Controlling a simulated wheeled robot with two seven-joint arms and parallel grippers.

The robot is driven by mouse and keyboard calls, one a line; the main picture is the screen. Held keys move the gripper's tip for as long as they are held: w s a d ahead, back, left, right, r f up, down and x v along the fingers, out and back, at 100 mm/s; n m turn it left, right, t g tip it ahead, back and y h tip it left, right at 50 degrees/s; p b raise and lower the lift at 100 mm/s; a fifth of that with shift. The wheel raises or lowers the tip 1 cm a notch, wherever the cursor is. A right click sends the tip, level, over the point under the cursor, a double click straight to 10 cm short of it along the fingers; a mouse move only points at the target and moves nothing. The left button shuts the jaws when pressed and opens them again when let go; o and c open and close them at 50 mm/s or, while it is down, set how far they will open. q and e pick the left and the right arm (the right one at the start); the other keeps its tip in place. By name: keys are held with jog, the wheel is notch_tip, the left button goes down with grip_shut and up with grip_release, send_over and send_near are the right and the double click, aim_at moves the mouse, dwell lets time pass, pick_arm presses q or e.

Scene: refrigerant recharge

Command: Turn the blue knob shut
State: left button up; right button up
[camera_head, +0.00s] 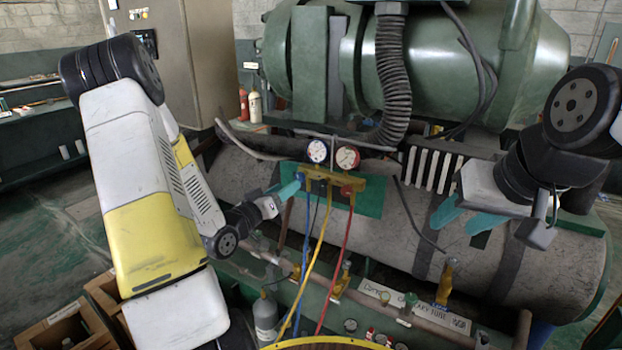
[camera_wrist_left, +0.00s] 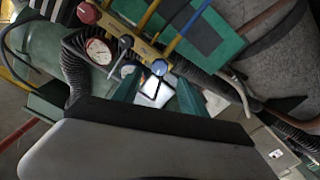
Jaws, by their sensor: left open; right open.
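The blue knob (camera_head: 300,177) is on the left end of the brass gauge manifold (camera_head: 326,178). In the left wrist view the blue knob (camera_wrist_left: 160,67) shows just beyond and between the fingertips of my left gripper (camera_wrist_left: 157,84). In the head view my left gripper (camera_head: 288,190) reaches in from the left, its teal fingers close beside the knob. Its jaws are open; I cannot tell whether a finger touches the knob. My right gripper (camera_head: 462,214) is open and empty, in front of the grey tank at the right.
Two round gauges (camera_head: 347,157) sit on top of the manifold, with a red knob (camera_head: 347,190) at its right. Blue, yellow (camera_head: 318,240) and red hoses hang below. A ribbed black hose (camera_head: 393,75) is behind. A pipe with brass valves (camera_head: 446,282) runs along the front.

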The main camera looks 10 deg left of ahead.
aim_at(299, 178)
pick_arm(q)
jog(key=x, duration=0.7)
jog(key=shift+w+d, duration=0.1)
jog(key=shift+w, duration=0.1)
grip_shut()
